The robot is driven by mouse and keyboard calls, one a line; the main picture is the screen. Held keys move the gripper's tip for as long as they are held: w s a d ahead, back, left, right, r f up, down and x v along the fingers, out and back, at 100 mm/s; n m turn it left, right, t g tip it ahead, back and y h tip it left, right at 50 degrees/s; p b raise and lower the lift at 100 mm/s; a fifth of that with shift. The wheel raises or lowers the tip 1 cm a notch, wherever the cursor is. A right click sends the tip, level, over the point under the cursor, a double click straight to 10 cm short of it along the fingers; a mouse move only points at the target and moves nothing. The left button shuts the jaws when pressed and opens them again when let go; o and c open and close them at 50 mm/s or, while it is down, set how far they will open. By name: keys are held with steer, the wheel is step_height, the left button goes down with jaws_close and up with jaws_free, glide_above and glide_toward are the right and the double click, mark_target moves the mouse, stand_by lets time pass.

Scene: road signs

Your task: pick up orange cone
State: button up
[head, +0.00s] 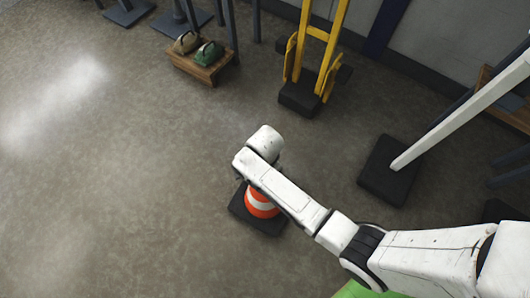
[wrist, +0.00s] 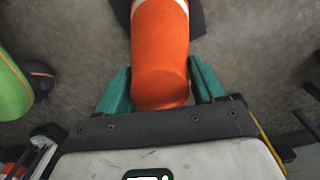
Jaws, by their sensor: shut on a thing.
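The orange cone (head: 262,203) has a white band and a dark square base. In the head view it stands on the floor below my white arm, which hides its top. In the wrist view the cone (wrist: 160,60) lies between the two teal fingers of my gripper (wrist: 160,92), with its rounded top end close to the palm. The gripper is shut on the cone near its top. In the head view my fingers are hidden behind the arm. I cannot tell whether the base touches the floor.
A yellow stand (head: 318,50) on a black base is at the back. A wooden box (head: 203,68) with two bags stands left of it. A white post (head: 445,115) on a black base (head: 388,175) is at right. The floor to the left is clear.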

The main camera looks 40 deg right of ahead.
jaws_close()
steer(key=shift+r, duration=0.1)
steer(key=shift+w+r+p, duration=0.1)
steer(key=shift+r+p, duration=0.45)
steer(key=shift+r, duration=0.75)
steer(key=s+d+r+p, duration=0.2)
steer(key=s+r+p, duration=0.3)
steer(key=s+r, duration=0.5)
steer(key=s, duration=0.4)
steer(key=shift+r, duration=0.15)
steer(key=shift+w, duration=0.15)
